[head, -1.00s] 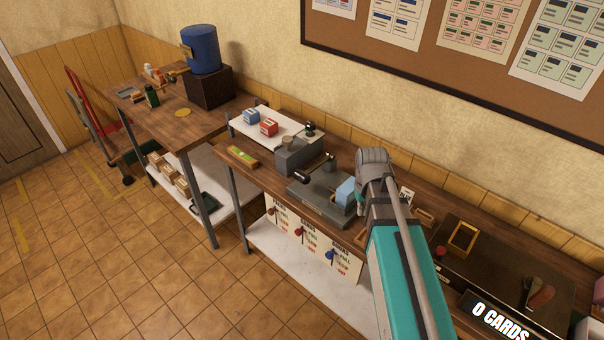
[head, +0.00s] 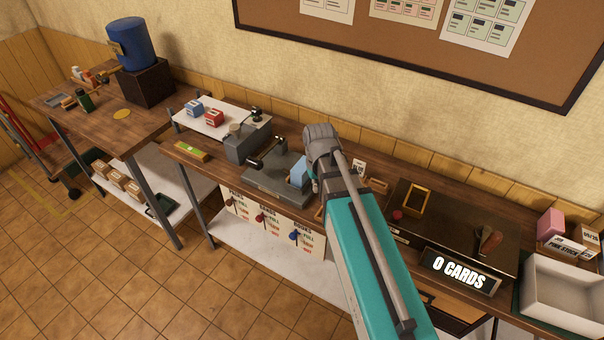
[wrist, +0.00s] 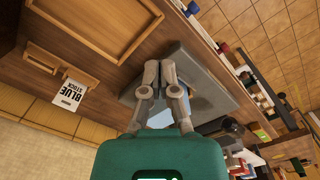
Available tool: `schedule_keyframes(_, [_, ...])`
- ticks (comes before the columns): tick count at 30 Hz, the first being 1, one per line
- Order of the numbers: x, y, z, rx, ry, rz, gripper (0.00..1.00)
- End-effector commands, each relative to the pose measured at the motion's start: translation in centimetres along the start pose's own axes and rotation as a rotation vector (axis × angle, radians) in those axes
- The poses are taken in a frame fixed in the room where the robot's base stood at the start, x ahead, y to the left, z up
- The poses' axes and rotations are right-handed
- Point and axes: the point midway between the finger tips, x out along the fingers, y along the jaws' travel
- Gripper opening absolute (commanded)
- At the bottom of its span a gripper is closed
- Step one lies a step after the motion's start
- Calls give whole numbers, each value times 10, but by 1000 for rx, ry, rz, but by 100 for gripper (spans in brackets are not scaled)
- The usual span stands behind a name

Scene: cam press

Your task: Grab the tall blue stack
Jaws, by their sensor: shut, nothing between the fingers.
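A light blue stack (head: 300,173) stands on the grey press base (head: 268,188) on the bench, just left of my arm's end in the head view. In the wrist view a pale blue patch of it (wrist: 203,107) shows behind my fingers, which hide much of it. My gripper (wrist: 159,66) is shut and empty, with its fingers together in front of the stack and the grey base. Whether the fingers touch the stack I cannot tell. In the head view my arm mostly hides the fingers.
A "BLUE STOCK" card (wrist: 70,94) lies beside a wooden tray (wrist: 58,70). The press has a dark handle (head: 262,160) left of the stack. Right of my arm are a "0 CARDS" sign (head: 460,272), a pink stack (head: 551,224) and a white bin (head: 560,310).

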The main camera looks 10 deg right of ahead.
Motion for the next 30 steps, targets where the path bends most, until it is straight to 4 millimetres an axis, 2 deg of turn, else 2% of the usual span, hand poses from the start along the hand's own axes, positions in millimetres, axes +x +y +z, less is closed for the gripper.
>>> schedule_keyframes(13, [1, 1, 2, 3, 0, 0, 0])
schedule_keyframes(17, [6, 8, 21, 35, 4, -2, 0])
schedule_keyframes(21, [14, 19, 52, 99, 13, -5, 0])
schedule_keyframes(24, [17, 25, 68, 136, 18, -7, 0])
schedule_keyframes(30, [17, 28, 71, 155, 21, -8, 0])
